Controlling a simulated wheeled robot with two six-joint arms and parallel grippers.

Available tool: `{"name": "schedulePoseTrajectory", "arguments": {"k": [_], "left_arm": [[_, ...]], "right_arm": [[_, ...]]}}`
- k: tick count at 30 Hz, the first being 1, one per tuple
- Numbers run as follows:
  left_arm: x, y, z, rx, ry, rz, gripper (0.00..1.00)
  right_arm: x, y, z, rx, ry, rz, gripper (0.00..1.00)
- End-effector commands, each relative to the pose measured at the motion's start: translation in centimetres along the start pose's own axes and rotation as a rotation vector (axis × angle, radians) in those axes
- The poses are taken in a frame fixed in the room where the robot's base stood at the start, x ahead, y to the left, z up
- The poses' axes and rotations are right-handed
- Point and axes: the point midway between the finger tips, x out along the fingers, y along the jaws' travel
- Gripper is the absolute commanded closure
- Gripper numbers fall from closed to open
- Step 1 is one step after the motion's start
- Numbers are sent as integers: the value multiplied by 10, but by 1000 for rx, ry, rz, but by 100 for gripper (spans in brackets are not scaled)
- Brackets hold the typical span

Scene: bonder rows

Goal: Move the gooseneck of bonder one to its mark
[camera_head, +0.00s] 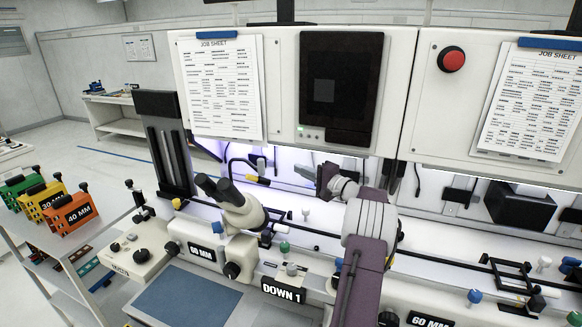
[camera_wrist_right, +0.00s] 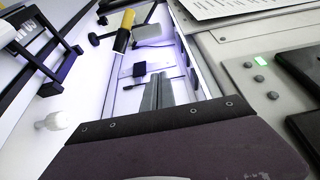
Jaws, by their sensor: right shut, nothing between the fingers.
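The gooseneck is a thin black bent arm with a yellow sleeve (camera_head: 257,180) near its end. It stands in the lit bay behind the microscope of bonder one, whose front plate reads DOWN 1 (camera_head: 283,291). The yellow sleeve also shows in the right wrist view (camera_wrist_right: 123,34), beyond my fingertips and apart from them. My right gripper (camera_head: 326,178) is to the right of the gooseneck in the head view. Its fingers (camera_wrist_right: 157,92) are shut and empty. I cannot make out the gooseneck's mark. My left gripper is not in view.
The white microscope (camera_head: 229,203) stands left of my right arm. The upper panel holds a job sheet (camera_head: 222,88), a dark screen (camera_head: 340,85) and a red button (camera_head: 451,59). A black rail frame (camera_head: 510,275) is at the right. Coloured boxes (camera_head: 70,212) stand on the left cart.

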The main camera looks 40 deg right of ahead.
Motion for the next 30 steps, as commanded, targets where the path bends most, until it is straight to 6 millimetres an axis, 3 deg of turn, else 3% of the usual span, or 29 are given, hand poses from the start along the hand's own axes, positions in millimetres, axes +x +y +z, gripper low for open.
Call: {"name": "schedulePoseTrajectory", "arguments": {"k": [3, 12, 21, 30], "left_arm": [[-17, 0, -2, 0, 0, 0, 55], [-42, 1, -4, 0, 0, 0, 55], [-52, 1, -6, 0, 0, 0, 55], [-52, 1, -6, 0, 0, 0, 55]], "right_arm": [[27, -5, 2, 1, -4, 1, 100], [81, -4, 4, 2, -3, 1, 100], [87, -2, 37, 1, -2, 2, 100], [87, 0, 40, 0, -1, 1, 100]]}}
